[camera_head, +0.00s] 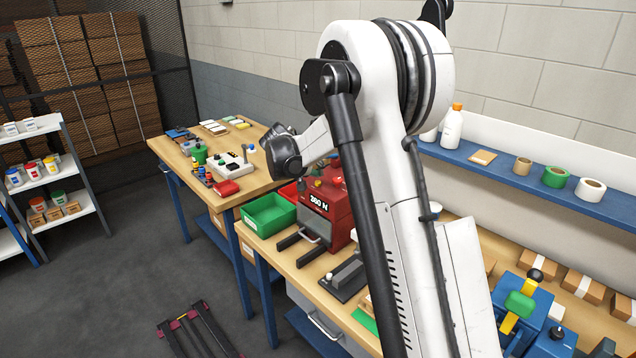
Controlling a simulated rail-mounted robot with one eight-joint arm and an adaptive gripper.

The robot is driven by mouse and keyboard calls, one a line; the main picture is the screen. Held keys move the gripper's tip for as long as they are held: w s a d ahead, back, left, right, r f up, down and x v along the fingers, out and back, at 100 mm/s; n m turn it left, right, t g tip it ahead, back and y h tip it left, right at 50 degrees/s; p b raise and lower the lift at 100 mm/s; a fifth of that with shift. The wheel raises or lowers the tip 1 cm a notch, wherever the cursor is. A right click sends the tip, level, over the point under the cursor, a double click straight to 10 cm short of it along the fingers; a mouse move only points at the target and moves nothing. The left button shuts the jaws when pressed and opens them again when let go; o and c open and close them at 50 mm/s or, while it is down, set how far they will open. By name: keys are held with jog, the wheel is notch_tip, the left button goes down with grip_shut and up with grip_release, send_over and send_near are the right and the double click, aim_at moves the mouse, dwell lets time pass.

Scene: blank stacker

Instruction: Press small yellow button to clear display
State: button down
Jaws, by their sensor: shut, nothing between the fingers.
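A red machine (338,227) stands on the near workbench, partly behind my arm. Its dark front display (319,203) shows white characters that look like "280 N". Small coloured parts are on top of the machine, close to my arm's black wrist end. They are too small and too covered for me to pick out a small yellow button. My gripper's fingers do not show; my arm links hide the area beside and behind the machine's top.
A green bin (269,215) stands left of the machine, with a red bin behind it. The far bench (163,150) holds a white control box (232,165) and small parts. A blue wall shelf (600,203) holds tape rolls and bottles. A blue device (523,318) stands at lower right.

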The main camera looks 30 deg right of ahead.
aim_at(317, 182)
jog(key=shift+f, duration=0.1)
jog(key=shift+f+b, duration=0.35)
jog(key=shift+b, duration=0.25)
jog(key=shift+f+b, duration=0.45)
jog(key=shift+f, duration=0.05)
dwell(0.6)
jog(key=shift+r, duration=0.2)
jog(key=shift+r+p, duration=0.3)
jog(key=shift+r, duration=0.45)
jog(key=shift+r, duration=0.1)
jog(key=shift+r+p, duration=0.9)
jog(key=shift+r, duration=1.5)
